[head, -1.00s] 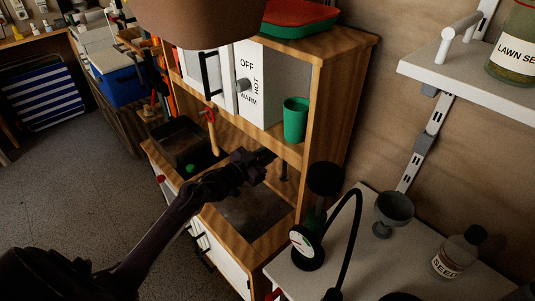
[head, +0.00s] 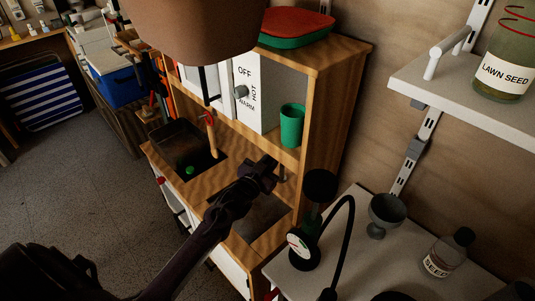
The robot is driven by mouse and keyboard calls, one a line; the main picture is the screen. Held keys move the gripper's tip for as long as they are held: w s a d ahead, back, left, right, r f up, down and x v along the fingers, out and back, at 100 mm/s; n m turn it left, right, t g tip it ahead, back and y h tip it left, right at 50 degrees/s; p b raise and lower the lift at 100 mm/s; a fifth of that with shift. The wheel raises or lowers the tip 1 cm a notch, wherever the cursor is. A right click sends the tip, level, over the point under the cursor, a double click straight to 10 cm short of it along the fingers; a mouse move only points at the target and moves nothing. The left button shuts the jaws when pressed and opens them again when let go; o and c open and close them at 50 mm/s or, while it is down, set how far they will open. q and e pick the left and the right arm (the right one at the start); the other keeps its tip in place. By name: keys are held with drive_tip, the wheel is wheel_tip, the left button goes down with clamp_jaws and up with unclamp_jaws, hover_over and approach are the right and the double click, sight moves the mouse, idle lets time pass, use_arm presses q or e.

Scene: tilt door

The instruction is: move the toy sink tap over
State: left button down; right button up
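The toy kitchen has a grey sink basin (head: 268,212) set in its wooden counter. A small dark grey upright piece (head: 283,174) stands behind the basin, next to my gripper; it looks like the sink tap, but most of it is hidden. My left gripper (head: 265,168) is over the back of the basin, its tip close to this piece. I cannot tell whether they touch. The fingers are dark and small, so their opening is unclear. My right gripper is not in view.
A green cup (head: 292,125) stands on the shelf above the counter. A gauge with a black hose (head: 303,246) and a grey goblet (head: 386,212) stand on the white surface at right.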

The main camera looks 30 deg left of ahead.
use_arm(q)
drive_tip(key=shift+d+n+y, duration=0.5)
drive_tip(key=shift+n+y, duration=0.1)
drive_tip(key=shift+y, duration=0.45)
drive_tip(key=shift+d+n+y, duration=0.45)
drive_tip(key=shift+n+y, duration=0.15)
drive_tip(key=shift+y, duration=0.45)
drive_tip(key=c, duration=1.3)
unclamp_jaws()
drive_tip(key=s, duration=0.2)
drive_tip(key=s+d, duration=0.1)
drive_tip(key=s, duration=0.4)
drive_tip(key=shift+s+d, duration=0.2)
drive_tip(key=shift+s, duration=0.1)
